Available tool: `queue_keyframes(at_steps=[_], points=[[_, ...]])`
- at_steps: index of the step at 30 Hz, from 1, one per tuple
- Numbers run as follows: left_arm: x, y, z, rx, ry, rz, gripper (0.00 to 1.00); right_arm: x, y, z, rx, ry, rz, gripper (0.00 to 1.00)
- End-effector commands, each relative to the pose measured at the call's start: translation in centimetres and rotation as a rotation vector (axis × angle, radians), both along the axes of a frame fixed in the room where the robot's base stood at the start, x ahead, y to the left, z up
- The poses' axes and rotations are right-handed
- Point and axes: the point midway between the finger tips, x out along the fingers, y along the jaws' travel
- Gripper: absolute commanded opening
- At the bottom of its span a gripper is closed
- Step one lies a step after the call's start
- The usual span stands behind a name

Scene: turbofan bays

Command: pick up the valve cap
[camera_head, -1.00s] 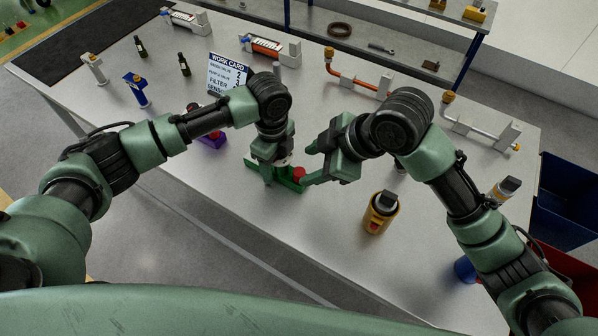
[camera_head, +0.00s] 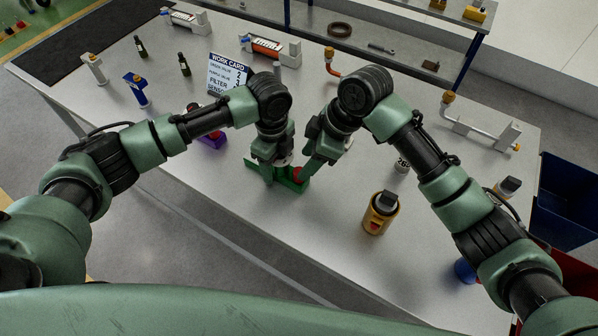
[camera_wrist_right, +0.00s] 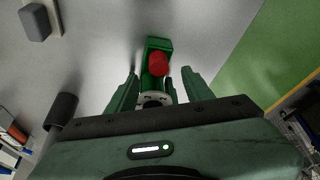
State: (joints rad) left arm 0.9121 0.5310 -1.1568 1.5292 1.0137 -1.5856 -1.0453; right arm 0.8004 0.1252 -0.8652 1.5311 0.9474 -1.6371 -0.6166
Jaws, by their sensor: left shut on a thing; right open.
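A green valve body (camera_head: 286,184) stands on the table with a red round valve cap (camera_head: 300,174) at its right end. In the right wrist view the red cap (camera_wrist_right: 157,64) sits against the green valve body (camera_wrist_right: 158,44), ahead of the fingers. My left gripper (camera_head: 269,174) is shut on the green valve body at its left part; its fingers partly hide the body. My right gripper (camera_head: 305,178) is open close to the red cap. In the right wrist view its fingers (camera_wrist_right: 160,82) are spread, with the cap near the middle of the gap. I cannot tell whether they touch it.
A yellow canister (camera_head: 377,218) stands to the right on the table. A purple part (camera_head: 214,138) is partly hidden by my left arm. A work card (camera_head: 228,72) stands behind. The table front is clear.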

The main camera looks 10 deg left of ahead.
Motion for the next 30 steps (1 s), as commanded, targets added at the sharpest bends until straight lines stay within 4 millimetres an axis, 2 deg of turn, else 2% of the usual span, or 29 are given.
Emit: queue_keyframes(at_steps=[12, 20, 21, 26, 30], points=[[0.0, 0.0, 0.1, 0.0, -0.001, 0.0, 0.0, 0.1, 1.4, -4.8, 0.001, 0.001, 0.0, 0.51], [0.0, 0.0, 0.1, 0.0, -0.001, 0.0, 0.0, 0.1, 1.5, -5.1, 0.001, -0.001, 0.0, 0.51], [0.0, 0.0, 0.1, 0.0, -0.001, 0.0, 0.0, 0.1, 1.5, -5.1, 0.001, -0.001, 0.0, 0.46], [0.0, 0.0, 0.1, 0.0, -0.001, 0.0, 0.0, 0.1, 1.5, -5.1, 0.001, -0.001, 0.0, 0.01], [0.0, 0.0, 0.1, 0.0, -0.001, 0.0, 0.0, 0.1, 1.5, -5.1, 0.001, -0.001, 0.0, 0.0]])
